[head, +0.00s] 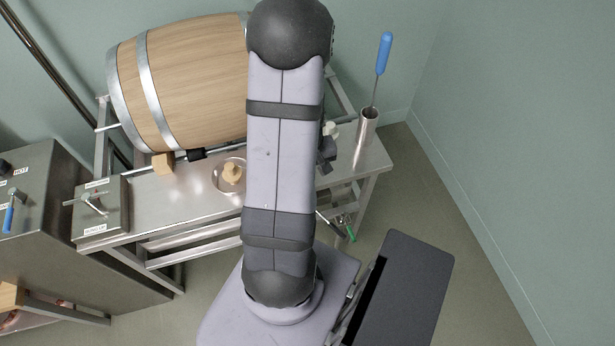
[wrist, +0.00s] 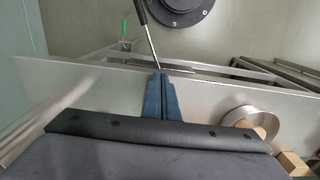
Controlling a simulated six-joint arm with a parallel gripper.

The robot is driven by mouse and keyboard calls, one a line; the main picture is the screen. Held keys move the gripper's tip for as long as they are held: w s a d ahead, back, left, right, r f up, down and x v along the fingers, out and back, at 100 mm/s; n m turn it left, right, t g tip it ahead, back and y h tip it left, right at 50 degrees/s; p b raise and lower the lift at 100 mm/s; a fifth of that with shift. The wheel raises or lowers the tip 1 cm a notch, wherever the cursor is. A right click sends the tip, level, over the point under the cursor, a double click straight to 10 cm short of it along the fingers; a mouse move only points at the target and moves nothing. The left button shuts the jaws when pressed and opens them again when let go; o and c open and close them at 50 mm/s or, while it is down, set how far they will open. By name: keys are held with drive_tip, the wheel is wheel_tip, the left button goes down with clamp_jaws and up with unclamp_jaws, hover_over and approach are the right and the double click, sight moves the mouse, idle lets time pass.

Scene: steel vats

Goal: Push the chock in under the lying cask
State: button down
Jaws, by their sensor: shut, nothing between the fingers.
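The lying cask (head: 190,80), pale wood with metal hoops, rests on its side on a metal frame in the head view. The chock (head: 163,163), a small light wooden block, sits at the cask's lower front edge, left of the middle. I cannot tell whether it touches the cask. What looks like the same block shows at the lower right corner of the wrist view (wrist: 293,165). My gripper (wrist: 161,78) is shut and empty over the steel bench in the wrist view, well apart from the block. In the head view my arm hides most of the gripper and the cask's right end.
On the steel bench (head: 200,198), a round dish (head: 217,185) holds a wooden bung (head: 232,172). A black piece (head: 196,154) lies right of the chock. A steel tube (head: 364,138) with a blue-handled tool (head: 384,54) stands at the right end. A valve box (head: 101,209) is at left.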

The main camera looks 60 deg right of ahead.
drive_tip(key=shift+w+d, duration=0.1)
drive_tip(key=shift+w, duration=0.05)
drive_tip(key=w+d, duration=0.8)
drive_tip(key=shift+d, duration=0.1)
idle(0.6)
drive_tip(key=s+a+p, duration=0.1)
drive_tip(key=s+a, duration=0.1)
drive_tip(key=shift+s+a+r, duration=0.1)
drive_tip(key=shift+s+a, duration=0.15)
drive_tip(key=shift+a, duration=0.05)
drive_tip(key=shift+s+a+r, duration=0.1)
drive_tip(key=shift+s+r, duration=0.05)
drive_tip(key=shift+r, duration=0.15)
wheel_tip(320, 180, up, 9)
drive_tip(key=b, duration=0.2)
drive_tip(key=shift+a+b, duration=0.1)
drive_tip(key=shift+b, duration=0.75)
